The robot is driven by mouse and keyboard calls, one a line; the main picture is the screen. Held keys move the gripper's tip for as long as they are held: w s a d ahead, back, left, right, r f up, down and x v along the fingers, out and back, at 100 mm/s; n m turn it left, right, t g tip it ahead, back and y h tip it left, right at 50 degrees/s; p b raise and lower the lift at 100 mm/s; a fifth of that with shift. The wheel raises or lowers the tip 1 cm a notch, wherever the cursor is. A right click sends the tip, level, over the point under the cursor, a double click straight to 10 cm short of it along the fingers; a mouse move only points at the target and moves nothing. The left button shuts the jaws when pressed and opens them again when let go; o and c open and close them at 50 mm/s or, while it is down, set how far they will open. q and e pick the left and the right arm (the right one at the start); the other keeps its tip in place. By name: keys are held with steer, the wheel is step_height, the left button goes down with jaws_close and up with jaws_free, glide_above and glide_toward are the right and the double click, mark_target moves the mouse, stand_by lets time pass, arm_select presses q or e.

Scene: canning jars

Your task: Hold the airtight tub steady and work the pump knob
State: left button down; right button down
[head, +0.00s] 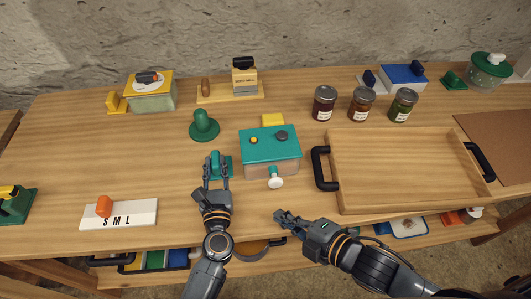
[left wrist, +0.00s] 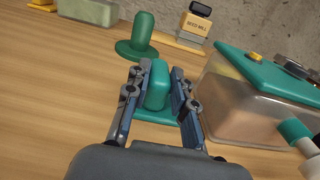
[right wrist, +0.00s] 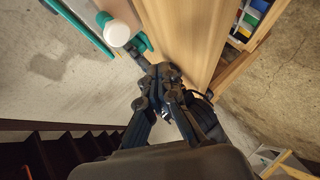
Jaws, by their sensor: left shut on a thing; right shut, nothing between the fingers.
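The airtight tub (head: 262,171) has a teal lid, clear walls and tan contents. It stands upright on the table; its side also shows in the left wrist view (left wrist: 232,108). The white pump knob (head: 276,182) sticks out on a teal stem from the front; it also shows in the right wrist view (right wrist: 116,33). My left gripper (head: 215,163) is shut on a teal grip block (left wrist: 157,85) on a flat teal base, close to the tub's left side. My right gripper (head: 278,213) is shut and empty at the table's front edge, apart from the knob and nearer the front.
A wooden tray (head: 405,175) with black handles lies right of the tub. Several jars (head: 361,104) stand behind it. A green knob-shaped piece (head: 204,125) stands behind my left gripper. An S M L board (head: 120,214) lies front left. The left middle of the table is clear.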

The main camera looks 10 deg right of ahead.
mark_target(276, 183)
stand_by(0.5)
steer(key=s, duration=0.3)
steer(key=shift+s+d, duration=0.25)
steer(key=shift+s, duration=0.05)
steer(key=shift+w, duration=0.15)
steer(key=shift+w+a, duration=0.1)
steer(key=shift+w, duration=4.2)
steer(key=shift+w, duration=0.1)
steer(key=shift+w, duration=0.3)
